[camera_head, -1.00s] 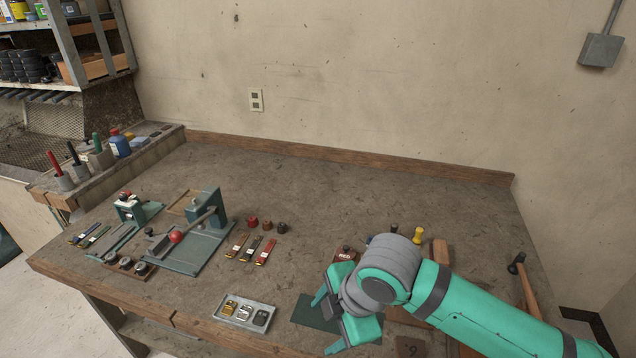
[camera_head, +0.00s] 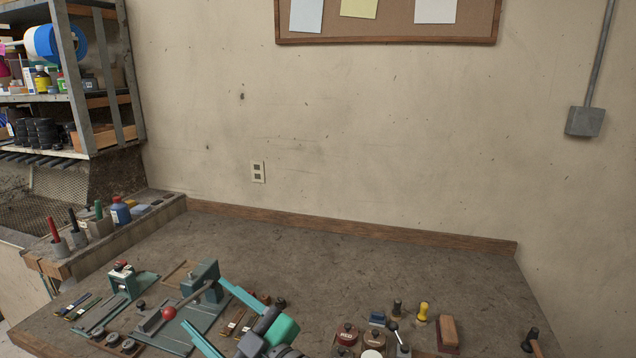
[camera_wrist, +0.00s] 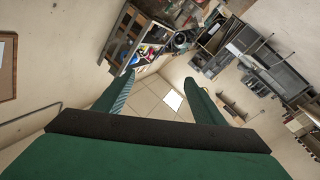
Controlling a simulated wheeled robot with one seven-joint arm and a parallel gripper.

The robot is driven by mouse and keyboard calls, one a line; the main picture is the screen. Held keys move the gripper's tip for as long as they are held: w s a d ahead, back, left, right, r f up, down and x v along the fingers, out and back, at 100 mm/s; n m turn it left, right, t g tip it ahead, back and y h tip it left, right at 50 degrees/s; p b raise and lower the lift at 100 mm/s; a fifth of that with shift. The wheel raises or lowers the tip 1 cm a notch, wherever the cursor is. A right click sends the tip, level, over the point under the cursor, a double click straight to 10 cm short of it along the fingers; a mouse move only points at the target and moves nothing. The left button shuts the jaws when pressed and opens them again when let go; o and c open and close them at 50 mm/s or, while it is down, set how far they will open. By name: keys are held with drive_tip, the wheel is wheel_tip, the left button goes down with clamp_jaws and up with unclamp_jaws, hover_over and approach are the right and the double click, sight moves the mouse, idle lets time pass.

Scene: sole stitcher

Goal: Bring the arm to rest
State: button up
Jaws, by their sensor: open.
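My gripper (camera_head: 204,303) is at the bottom middle of the head view, its two teal fingers spread apart and pointing left. It is empty and looks raised in front of the workbench (camera_head: 330,255), overlapping the lever press (camera_head: 206,280) in the picture. I cannot tell how high above the bench it is. In the wrist view my gripper (camera_wrist: 160,80) shows its two fingers wide apart with nothing between them. Beyond them are the floor and a shelf unit, tilted in the picture. Most of my arm is out of the head view.
Several stamps and jars, among them a red-lidded jar (camera_head: 346,334), stand at the front right. A shelf rack (camera_head: 90,95) is at the left. The back of the bench is clear.

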drive_tip(key=s+d+f+m+t+h, duration=0.3)
drive_tip(key=f+m+h, duration=0.1)
drive_tip(key=f+m, duration=0.25)
drive_tip(key=s+d+f+m+t+h, duration=0.2)
drive_tip(key=d+f+m+h, duration=0.3)
drive_tip(key=f, duration=0.3)
drive_tip(key=s+d+f+m+t+h, duration=0.2)
drive_tip(key=s+f+m+t+h, duration=0.15)
drive_tip(key=f+m, duration=0.4)
drive_tip(key=s+d+f+n+g+h, duration=0.1)
drive_tip(key=s+f, duration=0.3)
drive_tip(key=s, duration=0.4)
drive_tip(key=s+d+f+n+g, duration=0.1)
drive_tip(key=s+d+f+g, duration=0.1)
drive_tip(key=s, duration=0.7)
drive_tip(key=s+d+f+n+g+h, duration=0.1)
drive_tip(key=s+d+f, duration=0.4)
drive_tip(key=s, duration=0.4)
drive_tip(key=shift+f+h, duration=0.3)
drive_tip(key=shift+h, duration=0.05)
